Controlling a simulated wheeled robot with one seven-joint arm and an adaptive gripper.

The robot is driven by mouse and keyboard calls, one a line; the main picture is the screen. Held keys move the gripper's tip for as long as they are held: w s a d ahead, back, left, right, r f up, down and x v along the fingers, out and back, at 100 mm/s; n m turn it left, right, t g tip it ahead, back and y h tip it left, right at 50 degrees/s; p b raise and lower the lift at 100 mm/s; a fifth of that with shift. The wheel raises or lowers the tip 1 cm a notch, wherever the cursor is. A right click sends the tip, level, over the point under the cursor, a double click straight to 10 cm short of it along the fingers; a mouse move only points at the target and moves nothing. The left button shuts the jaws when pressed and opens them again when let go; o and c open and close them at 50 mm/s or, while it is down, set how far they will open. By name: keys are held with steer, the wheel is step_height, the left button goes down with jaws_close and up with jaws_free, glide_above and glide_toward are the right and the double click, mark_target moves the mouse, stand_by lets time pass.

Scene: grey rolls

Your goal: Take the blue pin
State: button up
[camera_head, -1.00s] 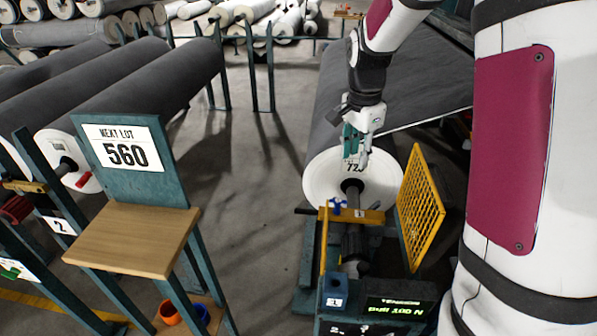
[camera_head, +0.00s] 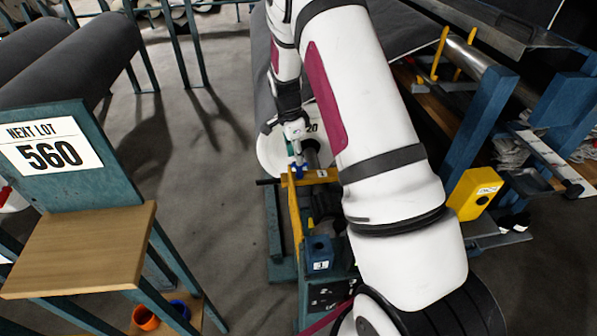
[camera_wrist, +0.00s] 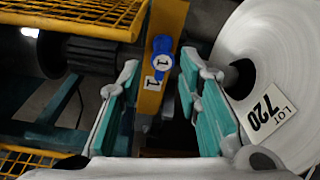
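The blue pin (camera_head: 299,171) sits on the yellow bar (camera_head: 318,177) in front of the white roll end (camera_head: 270,152). In the wrist view, the blue pin (camera_wrist: 162,47) has a round head and stands by a "1" label on the yellow bar (camera_wrist: 166,22). My gripper (camera_wrist: 160,63) is open, with its teal-padded fingers spread to the left and right of the pin. The pin shows in the gap near the fingertips, and I see no contact. In the head view, my gripper (camera_head: 296,152) is just above the pin, and its fingers are partly hidden.
A yellow mesh guard (camera_wrist: 75,14) is close to the fingers in the wrist view. The roll marked LOT 720 (camera_wrist: 250,70) stands right of them. A yellow box (camera_head: 474,193) is at right.

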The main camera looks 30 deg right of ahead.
mark_target(299, 177)
steer(key=shift+w+d+f, duration=0.1)
steer(key=shift+d+f, duration=0.1)
steer(key=shift+f, duration=1.3)
steer(key=shift+d+f, duration=0.2)
steer(key=shift+f, duration=1.25)
steer(key=shift+c, duration=0.2)
jaws_close()
